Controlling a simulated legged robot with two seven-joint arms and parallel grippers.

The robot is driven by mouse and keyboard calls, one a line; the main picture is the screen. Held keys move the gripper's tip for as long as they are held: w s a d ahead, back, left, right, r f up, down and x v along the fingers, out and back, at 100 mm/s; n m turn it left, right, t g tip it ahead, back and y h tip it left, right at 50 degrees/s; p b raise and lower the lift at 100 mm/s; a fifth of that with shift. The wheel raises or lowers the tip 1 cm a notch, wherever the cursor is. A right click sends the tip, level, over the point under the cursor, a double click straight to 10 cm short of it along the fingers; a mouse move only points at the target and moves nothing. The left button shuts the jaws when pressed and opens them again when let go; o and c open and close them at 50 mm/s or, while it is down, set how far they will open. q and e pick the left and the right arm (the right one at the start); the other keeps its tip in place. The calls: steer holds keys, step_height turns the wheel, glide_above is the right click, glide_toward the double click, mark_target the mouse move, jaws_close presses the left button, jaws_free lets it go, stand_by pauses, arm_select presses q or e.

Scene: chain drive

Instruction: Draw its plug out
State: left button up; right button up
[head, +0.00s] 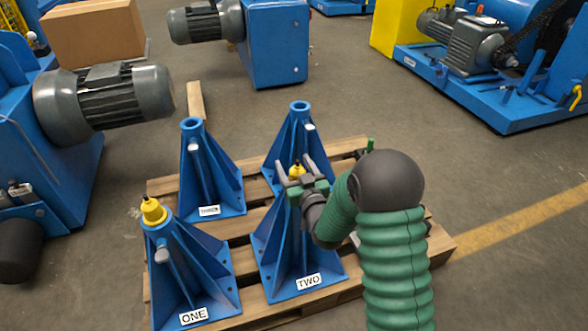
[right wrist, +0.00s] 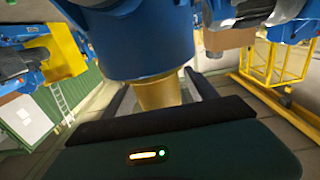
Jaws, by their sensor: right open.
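A yellow plug (head: 297,171) sits in the top of the blue stand labelled TWO (head: 294,262), partly hidden by my right gripper (head: 295,166). In the right wrist view, the plug (right wrist: 158,92) shows between the two dark fingers of the right gripper (right wrist: 160,94), at the end of the stand's blue tube (right wrist: 140,40). The fingers are open, one on each side of the plug. I cannot tell whether either touches it. Another yellow plug (head: 153,210) sits in the stand labelled ONE (head: 185,270). My left gripper is not in view.
The stand labelled THREE (head: 205,175) and a fourth blue stand (head: 300,112) behind show no yellow plug. All stand on a wooden pallet (head: 250,308). A grey motor (head: 105,95) on a blue machine is at the left. Open floor (head: 385,105) lies behind the pallet.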

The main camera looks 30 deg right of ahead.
jaws_close()
step_height(320, 180, up, 9)
steer(key=p, duration=0.7)
stand_by(1.0)
